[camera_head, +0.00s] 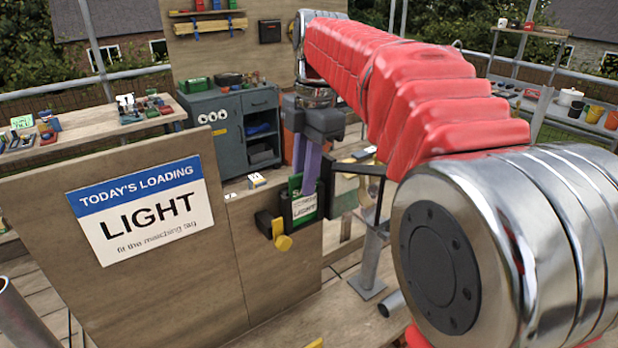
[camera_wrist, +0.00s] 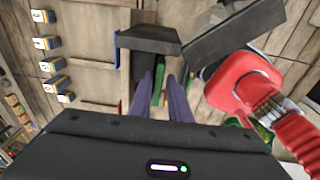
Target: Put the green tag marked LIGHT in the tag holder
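The green tag with a white label reading LIGHT (camera_head: 304,207) is upright at the black tag holder (camera_head: 286,210) on the board in the head view. It appears to sit inside the holder's frame, but I cannot tell how deep. My gripper (camera_head: 307,183) points down at the tag's top, and one purple finger overlaps its upper part. The contact at the fingertips is hidden.
A sign (camera_head: 140,208) on the wooden board (camera_head: 60,280) reads TODAY'S LOADING, LIGHT. A grey tool cart (camera_head: 222,125) stands behind. Several small yellow-blue blocks (camera_wrist: 47,42) line the left of the wrist view.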

